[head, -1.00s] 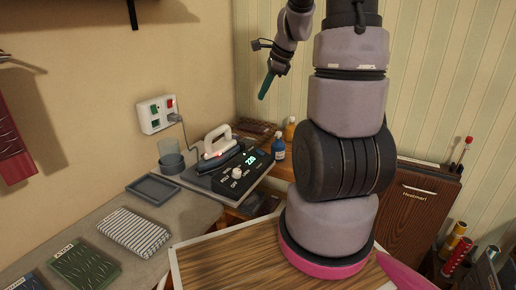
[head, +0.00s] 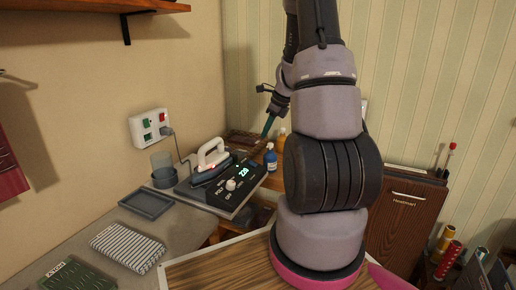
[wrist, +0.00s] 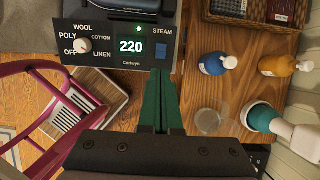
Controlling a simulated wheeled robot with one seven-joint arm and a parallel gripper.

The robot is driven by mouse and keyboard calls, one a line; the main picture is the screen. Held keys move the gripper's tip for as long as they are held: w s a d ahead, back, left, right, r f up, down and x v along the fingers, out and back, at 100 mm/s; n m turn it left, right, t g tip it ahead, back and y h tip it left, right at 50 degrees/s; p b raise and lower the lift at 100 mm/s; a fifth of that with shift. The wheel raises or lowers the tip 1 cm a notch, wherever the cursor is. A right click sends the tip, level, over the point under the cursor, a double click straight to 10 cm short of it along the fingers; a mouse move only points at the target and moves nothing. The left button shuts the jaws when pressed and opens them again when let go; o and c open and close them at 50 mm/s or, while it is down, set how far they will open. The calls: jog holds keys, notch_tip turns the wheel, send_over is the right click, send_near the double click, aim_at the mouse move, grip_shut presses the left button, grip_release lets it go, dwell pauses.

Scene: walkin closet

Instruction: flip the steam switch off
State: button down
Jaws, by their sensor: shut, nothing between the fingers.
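The black ironing station panel (wrist: 110,55) carries a STEAM label with a small blue rocker switch (wrist: 161,51) under it, right of a green "220" display (wrist: 131,46). A green light glows above the display. The rocker's tilt is too small to tell. The panel also shows in the head view (head: 232,197), with the iron (head: 208,158) resting behind it. My gripper (wrist: 162,76) has green fingers that are shut and empty. In the wrist picture the tips show just below the switch; contact cannot be seen. In the head view my gripper (head: 266,132) is above the panel's right end.
A dial (wrist: 83,45) is at the panel's left. A blue bottle (wrist: 216,63), an orange bottle (wrist: 284,65) and a clear cup (wrist: 209,120) stand right of the panel. A wall outlet (head: 150,127) with a plug is behind the iron. A grey tray (head: 147,204) lies left.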

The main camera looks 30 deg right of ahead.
aim_at(251, 163)
jog(key=x, duration=1.3)
jog(key=shift+w+a+f, duration=0.1)
jog(key=shift+f, duration=0.1)
jog(key=shift+f, duration=0.1)
jog(key=shift+a, duration=0.1)
jog(key=shift+f, duration=0.1)
jog(key=shift+s+d+f, duration=0.1)
jog(key=shift+s+d, duration=0.45)
jog(key=shift+s, duration=0.05)
jog(key=v, duration=1.4)
